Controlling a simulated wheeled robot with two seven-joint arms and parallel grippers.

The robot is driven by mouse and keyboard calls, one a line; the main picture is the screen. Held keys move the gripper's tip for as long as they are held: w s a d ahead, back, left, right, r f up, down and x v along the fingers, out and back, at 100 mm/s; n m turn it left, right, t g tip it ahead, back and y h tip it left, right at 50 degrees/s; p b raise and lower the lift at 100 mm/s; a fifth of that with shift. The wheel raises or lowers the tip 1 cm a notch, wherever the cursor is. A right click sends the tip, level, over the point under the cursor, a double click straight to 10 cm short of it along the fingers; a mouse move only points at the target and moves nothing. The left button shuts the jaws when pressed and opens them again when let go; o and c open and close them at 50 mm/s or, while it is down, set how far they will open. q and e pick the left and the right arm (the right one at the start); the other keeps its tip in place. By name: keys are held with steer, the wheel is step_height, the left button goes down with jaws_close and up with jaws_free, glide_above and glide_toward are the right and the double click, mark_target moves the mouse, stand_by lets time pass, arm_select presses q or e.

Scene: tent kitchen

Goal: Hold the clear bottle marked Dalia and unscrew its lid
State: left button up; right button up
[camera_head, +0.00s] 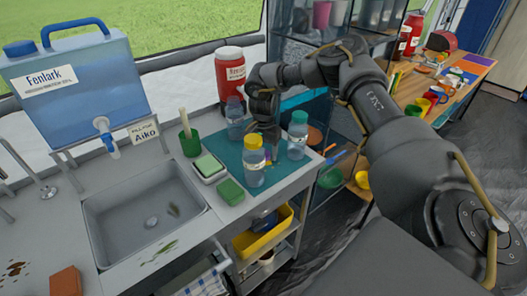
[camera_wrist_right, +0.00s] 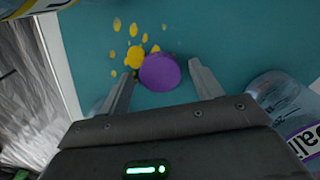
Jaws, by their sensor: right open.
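The clear bottle marked Dalia (camera_wrist_right: 284,104) stands upright at the right of the right wrist view, partly cut off, its purple-edged label partly readable. It appears to be the clear bottle (camera_head: 235,122) at the back of the teal mat in the head view, where I make out no coloured lid. A round purple disc (camera_wrist_right: 159,72), like a lid, lies on the mat beside yellow spots. My right gripper (camera_wrist_right: 163,78) is open and empty above the mat, its fingers either side of the disc in the picture and apart from the bottle. My left gripper is out of view.
A yellow-lidded bottle (camera_head: 254,164) and a teal-lidded bottle (camera_head: 298,136) stand close to my right gripper on the teal mat (camera_head: 228,152). A red jar (camera_head: 230,73) stands behind.

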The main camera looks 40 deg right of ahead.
step_height(320, 180, up, 12)
steer(key=shift+b, duration=0.3)
